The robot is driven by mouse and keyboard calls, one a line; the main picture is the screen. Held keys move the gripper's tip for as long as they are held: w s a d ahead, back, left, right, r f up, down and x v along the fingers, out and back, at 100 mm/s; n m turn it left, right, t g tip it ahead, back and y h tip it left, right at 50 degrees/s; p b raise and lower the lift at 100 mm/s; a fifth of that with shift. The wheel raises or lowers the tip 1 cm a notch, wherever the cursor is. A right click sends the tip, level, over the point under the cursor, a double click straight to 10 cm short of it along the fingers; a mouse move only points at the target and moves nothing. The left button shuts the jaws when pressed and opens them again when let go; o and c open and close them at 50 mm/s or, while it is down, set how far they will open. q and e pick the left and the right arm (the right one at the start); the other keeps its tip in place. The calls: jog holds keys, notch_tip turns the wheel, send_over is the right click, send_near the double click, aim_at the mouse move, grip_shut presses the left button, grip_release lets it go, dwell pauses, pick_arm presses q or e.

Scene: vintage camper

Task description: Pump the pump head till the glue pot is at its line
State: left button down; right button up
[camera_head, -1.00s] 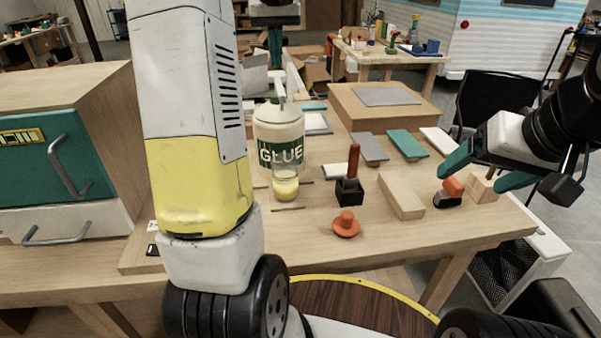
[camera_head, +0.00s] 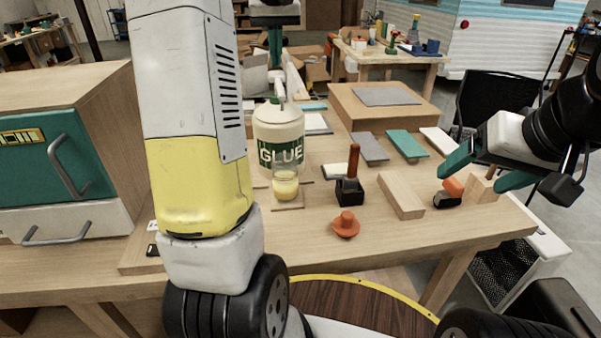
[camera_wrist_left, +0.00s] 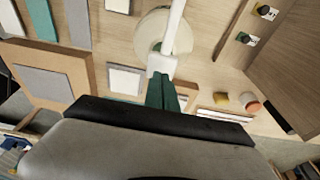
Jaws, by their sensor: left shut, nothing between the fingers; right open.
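The white glue jug (camera_head: 278,128) with a green GLUE label stands on the workbench, its pale pump head (camera_head: 279,88) on top. The glue pot (camera_head: 285,186), a small clear jar with yellow glue, stands in front of it; its line cannot be made out. My left gripper (camera_head: 275,66) is shut and empty, pointing down at the pump head from behind. In the left wrist view its teal fingers (camera_wrist_left: 162,92) meet the white pump head (camera_wrist_left: 162,62) closely; contact is uncertain. My right gripper (camera_head: 485,178) is open around a wooden block at the right.
An orange knob-shaped piece (camera_head: 346,225), a black holder with an orange-brown handle (camera_head: 350,188) and a wooden block (camera_head: 400,195) lie right of the pot. A teal-fronted cabinet (camera_head: 60,165) stands left.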

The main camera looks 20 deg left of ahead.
aim_at(276, 73)
pick_arm(q)
jog(key=shift+f, duration=0.15)
jog(key=shift+f, duration=2.1)
notch_tip(276, 73, up, 10)
dwell(0.4)
dwell(0.6)
jog(key=shift+f, duration=2.75)
jog(key=shift+f, duration=0.1)
